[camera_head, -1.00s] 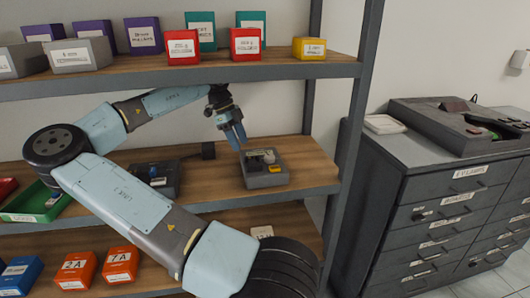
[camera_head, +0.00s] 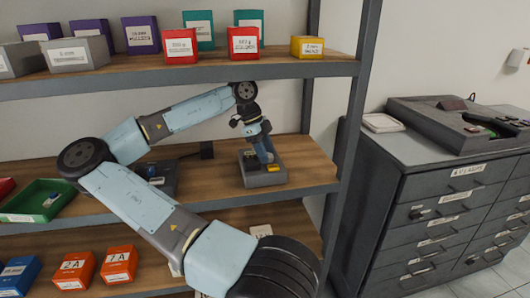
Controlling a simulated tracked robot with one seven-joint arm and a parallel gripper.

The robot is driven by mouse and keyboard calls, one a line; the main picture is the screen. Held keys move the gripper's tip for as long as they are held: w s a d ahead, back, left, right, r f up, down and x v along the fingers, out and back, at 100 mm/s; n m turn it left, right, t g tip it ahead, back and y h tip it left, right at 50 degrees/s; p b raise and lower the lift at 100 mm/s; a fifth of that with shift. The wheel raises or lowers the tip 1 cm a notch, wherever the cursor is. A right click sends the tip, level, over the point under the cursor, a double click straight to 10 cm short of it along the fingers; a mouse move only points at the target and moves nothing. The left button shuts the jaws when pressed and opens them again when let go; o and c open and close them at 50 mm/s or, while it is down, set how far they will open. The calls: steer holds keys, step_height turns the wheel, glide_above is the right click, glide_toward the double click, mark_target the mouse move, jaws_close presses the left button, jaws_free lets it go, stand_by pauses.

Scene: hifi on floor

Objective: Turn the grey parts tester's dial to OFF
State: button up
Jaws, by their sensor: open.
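The grey parts tester (camera_head: 266,178) sits on the middle shelf near its right end, with a yellow patch on its front right. My gripper (camera_head: 264,160) points down over the tester, its blue fingers in front of the tester's top. The fingers are open and cover the dial, so I cannot see the dial's setting or whether the fingers touch it. A second dark grey device (camera_head: 160,175) with a blue part stands further left on the same shelf, partly hidden behind my arm.
The upper shelf (camera_head: 200,73) with several labelled boxes is above my arm. A green tray (camera_head: 40,198) is at the left of the middle shelf. The shelf post (camera_head: 350,130) stands right of the tester, then a grey drawer cabinet (camera_head: 450,195). The shelf right of the tester is clear.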

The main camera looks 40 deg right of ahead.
steer(key=shift+c, duration=0.4)
steer(key=c, duration=0.7)
steer(key=shift+n, duration=0.5)
steer(key=shift+a+n+t+h, duration=0.1)
steer(key=shift+n+t+h, duration=0.3)
steer(key=shift+n, duration=0.7)
steer(key=o, duration=0.8)
